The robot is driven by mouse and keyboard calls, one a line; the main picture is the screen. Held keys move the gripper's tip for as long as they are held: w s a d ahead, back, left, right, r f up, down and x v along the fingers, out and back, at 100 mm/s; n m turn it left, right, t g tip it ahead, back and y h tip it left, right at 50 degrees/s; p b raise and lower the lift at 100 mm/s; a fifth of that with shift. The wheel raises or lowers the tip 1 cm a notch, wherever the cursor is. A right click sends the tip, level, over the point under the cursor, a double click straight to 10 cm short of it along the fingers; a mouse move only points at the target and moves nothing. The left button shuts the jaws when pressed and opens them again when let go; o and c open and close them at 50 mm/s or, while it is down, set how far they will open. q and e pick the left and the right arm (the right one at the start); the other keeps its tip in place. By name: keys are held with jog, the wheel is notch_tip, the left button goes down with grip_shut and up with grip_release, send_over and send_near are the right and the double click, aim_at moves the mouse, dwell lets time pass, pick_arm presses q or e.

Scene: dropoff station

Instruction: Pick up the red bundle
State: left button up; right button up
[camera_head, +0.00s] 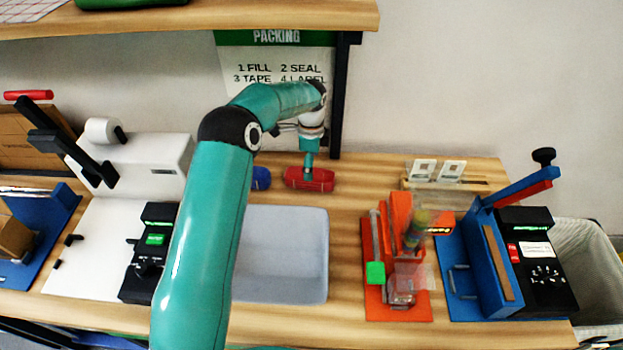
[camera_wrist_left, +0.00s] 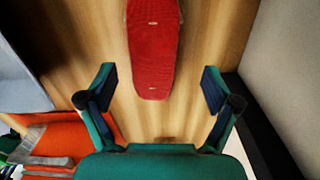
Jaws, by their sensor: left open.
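The red bundle (camera_head: 309,181) lies on the wooden bench top behind the grey tray, near the back edge. My left arm reaches over the bench, and my left gripper (camera_head: 308,164) is at the bundle in the head view, its fingers too small to make out there. In the left wrist view, the red bundle (camera_wrist_left: 153,48) runs down from the top edge, its near end between the spread fingers. My left gripper (camera_wrist_left: 157,82) is open, with clear gaps on both sides of the bundle. My right gripper is not in view.
A blue bundle (camera_head: 261,178) lies left of the red one, partly hidden by my arm. The grey tray (camera_head: 284,254) is in front. An orange fixture (camera_head: 423,304) and a blue sealer (camera_head: 492,268) stand right. A dark shelf post (camera_head: 341,95) rises behind.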

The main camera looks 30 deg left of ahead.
pick_arm(q)
jog(key=f, duration=0.2)
jog(key=s+f, duration=0.1)
jog(key=f, duration=0.1)
jog(key=shift+a+f, duration=0.1)
jog(key=shift+f, duration=0.1)
jog(key=shift+w+f, duration=0.1)
jog(key=shift+f, duration=0.45)
jog(key=c, duration=1.4)
jog(key=shift+o, duration=0.2)
jog(key=shift+r, duration=0.1)
